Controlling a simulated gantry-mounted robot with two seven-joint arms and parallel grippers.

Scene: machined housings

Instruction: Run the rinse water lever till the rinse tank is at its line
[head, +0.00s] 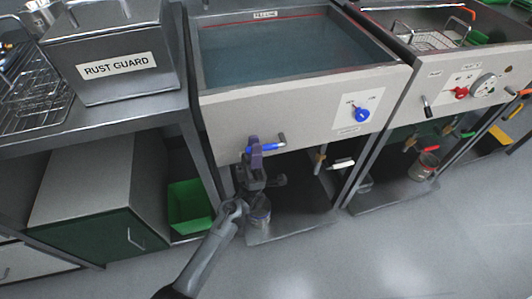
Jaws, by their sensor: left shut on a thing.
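The rinse tank (312,98) stands in the middle of the head view, a grey-fronted basin with a small label at its back rim. Bluish water (285,55) fills much of it. A thin red line (325,14) runs along the back inner wall, and the water surface shows a little below it. The blue rinse water lever (272,147) sticks out under the tank's front. My left gripper (256,149) is shut on this lever, which lies roughly level. The gripper partly hides the lever and its valve. My right gripper is not in view.
A blue knob (361,114) sits on the tank's front panel. A second tank with a basket (437,40) and a red knob (460,92) stands right. A rust guard box (115,65) is left. The floor in front is clear.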

